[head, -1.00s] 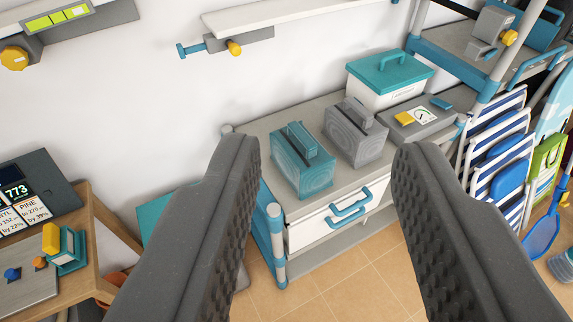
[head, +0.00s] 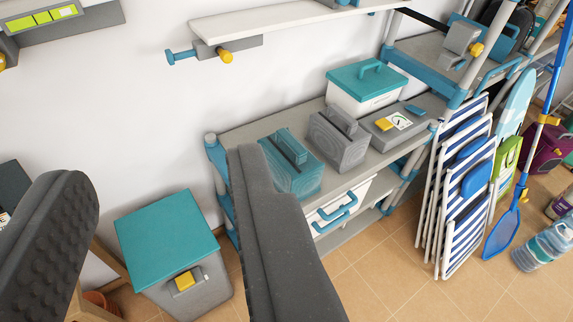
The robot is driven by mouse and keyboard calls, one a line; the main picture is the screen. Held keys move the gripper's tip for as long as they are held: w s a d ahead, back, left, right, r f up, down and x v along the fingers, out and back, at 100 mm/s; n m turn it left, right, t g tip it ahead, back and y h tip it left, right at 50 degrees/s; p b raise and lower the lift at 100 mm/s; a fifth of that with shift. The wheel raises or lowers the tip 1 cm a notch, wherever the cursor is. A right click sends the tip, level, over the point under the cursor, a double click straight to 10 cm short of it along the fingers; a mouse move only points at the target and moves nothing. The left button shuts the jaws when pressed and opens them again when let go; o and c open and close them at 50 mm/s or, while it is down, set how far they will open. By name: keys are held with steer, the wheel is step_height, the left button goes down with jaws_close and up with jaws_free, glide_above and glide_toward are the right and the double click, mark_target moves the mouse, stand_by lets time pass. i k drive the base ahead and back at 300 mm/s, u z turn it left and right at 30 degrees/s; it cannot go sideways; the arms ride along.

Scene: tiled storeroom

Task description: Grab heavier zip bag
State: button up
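A teal case-like block (head: 290,163) with a top handle stands on the grey shelf unit. A grey block (head: 338,139) of similar shape stands just to its right. I cannot tell whether either one is a zip bag, or which is heavier. My gripper (head: 155,172) is open, with two dark ridged fingers wide apart and nothing between them. Its right finger overlaps the left end of the shelf unit in the picture and hides part of it. Its left finger is at the left edge.
Right of the blocks are a grey dial device (head: 398,123) and a teal-lidded white box (head: 365,87). A teal-lidded grey bin (head: 172,245) stands below left. Folded striped chairs (head: 462,185), a blue net (head: 503,232) and a water bottle (head: 545,246) stand right. Tiled floor shows between.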

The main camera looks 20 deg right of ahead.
mark_target(294, 170)
steer(key=i, duration=1)
